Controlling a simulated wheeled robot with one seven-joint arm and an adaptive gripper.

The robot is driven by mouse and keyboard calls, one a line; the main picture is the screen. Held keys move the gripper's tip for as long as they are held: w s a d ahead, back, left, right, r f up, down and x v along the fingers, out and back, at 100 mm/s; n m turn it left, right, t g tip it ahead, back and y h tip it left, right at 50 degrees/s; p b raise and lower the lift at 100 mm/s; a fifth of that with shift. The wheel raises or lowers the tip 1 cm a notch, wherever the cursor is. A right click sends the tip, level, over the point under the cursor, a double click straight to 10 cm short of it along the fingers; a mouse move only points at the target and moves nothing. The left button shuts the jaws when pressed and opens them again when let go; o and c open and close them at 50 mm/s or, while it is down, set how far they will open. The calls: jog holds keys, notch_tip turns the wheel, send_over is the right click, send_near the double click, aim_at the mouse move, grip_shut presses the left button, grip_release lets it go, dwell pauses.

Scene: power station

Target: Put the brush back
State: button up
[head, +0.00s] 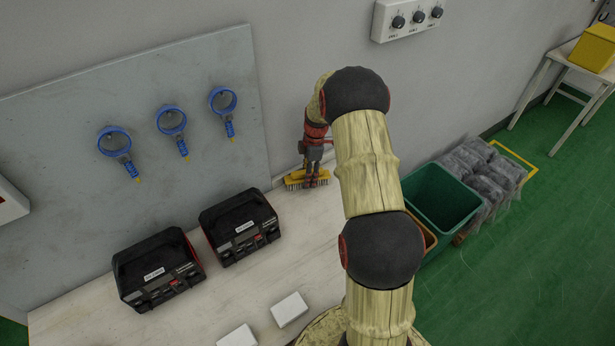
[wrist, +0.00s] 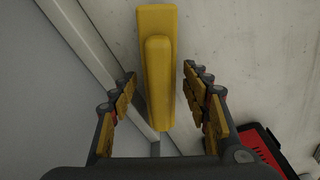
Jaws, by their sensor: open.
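A yellow brush (head: 307,179) with dark bristles stands on the pale bench top by the wall, below my gripper in the head view. In the wrist view the yellow brush (wrist: 159,70) lies lengthwise between my fingers, its narrower raised handle uppermost. My gripper (wrist: 158,95) is open, with one finger on each side of the brush and a gap on both sides. In the head view my gripper (head: 312,158) points down at the brush and partly covers it.
A grey panel with several blue ring holders (head: 171,121) stands along the wall. Two black cases (head: 157,270) (head: 240,226) and white blocks (head: 289,309) sit on the bench. A green bin (head: 442,196) stands on the floor to the right. The bench around the brush is clear.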

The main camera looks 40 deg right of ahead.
jog(key=r, duration=0.3)
jog(key=r+p, duration=0.1)
jog(key=r, duration=0.3)
jog(key=d+r+p, duration=0.1)
jog(key=r, duration=0.3)
jog(key=shift+s+d, duration=0.1)
jog(key=shift+s, duration=0.2)
jog(key=s+a+r+m+t+h, duration=0.1)
jog(key=s+a+r+m, duration=0.3)
jog(key=a+r, duration=0.55)
jog(key=s+a+r+m+t, duration=0.15)
jog(key=s+a+r, duration=0.35)
jog(key=a+r, duration=0.5)
jog(key=s+a+r+m+t, duration=0.1)
jog(key=s+a, duration=0.4)
jog(key=s, duration=0.5)
jog(key=s+a+r+m+t, duration=0.1)
jog(key=s+a+r+m, duration=0.2)
jog(key=s, duration=0.7)
jog(key=shift+s+a+r+m, duration=0.15)
jog(key=shift+a+r+m, duration=0.05)
jog(key=shift+a+m, duration=1.25)
jog(key=shift+d+t, duration=0.2)
jog(key=shift+t, duration=0.05)
